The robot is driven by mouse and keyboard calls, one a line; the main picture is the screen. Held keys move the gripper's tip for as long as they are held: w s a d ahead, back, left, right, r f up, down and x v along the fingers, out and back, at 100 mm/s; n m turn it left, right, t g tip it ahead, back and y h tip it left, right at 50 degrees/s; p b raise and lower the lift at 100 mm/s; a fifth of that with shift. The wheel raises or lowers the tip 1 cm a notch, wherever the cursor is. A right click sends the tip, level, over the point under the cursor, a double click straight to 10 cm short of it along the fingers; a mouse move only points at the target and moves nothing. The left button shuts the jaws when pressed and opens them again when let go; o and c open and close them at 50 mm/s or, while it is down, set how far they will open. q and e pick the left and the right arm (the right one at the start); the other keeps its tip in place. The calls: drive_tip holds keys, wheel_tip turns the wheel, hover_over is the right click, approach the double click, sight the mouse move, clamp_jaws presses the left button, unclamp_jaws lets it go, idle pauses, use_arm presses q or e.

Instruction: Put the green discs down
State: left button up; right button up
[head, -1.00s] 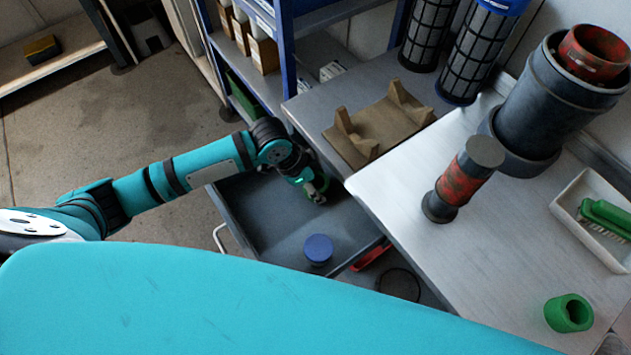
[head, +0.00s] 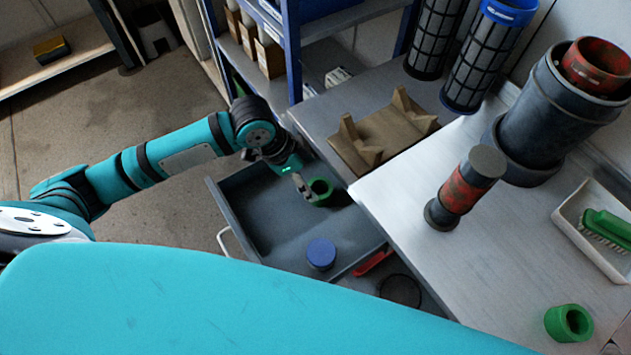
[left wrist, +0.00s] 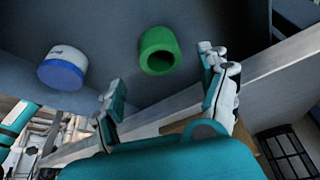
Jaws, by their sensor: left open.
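One green disc (head: 320,192), a short ring with a hole, rests in the open grey drawer near its far end. It also shows in the left wrist view (left wrist: 149,40), just beyond my fingers. A second green disc (head: 560,323) lies on the light worktop at the lower right. My left gripper (head: 303,187) is at the left side of the disc in the drawer. Its two fingers (left wrist: 163,80) are spread and empty, apart from the disc in the left wrist view. My right gripper is not in view.
The drawer (head: 262,225) also holds a blue-topped round container (head: 321,253). The worktop carries a red and grey cylinder (head: 466,187), a large dark cylinder (head: 545,125) and a white tray (head: 574,236) with a green brush. A brown cradle (head: 385,137) stands on the grey bench.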

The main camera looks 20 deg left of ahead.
use_arm(q)
drive_tip(key=shift+v, duration=2.15)
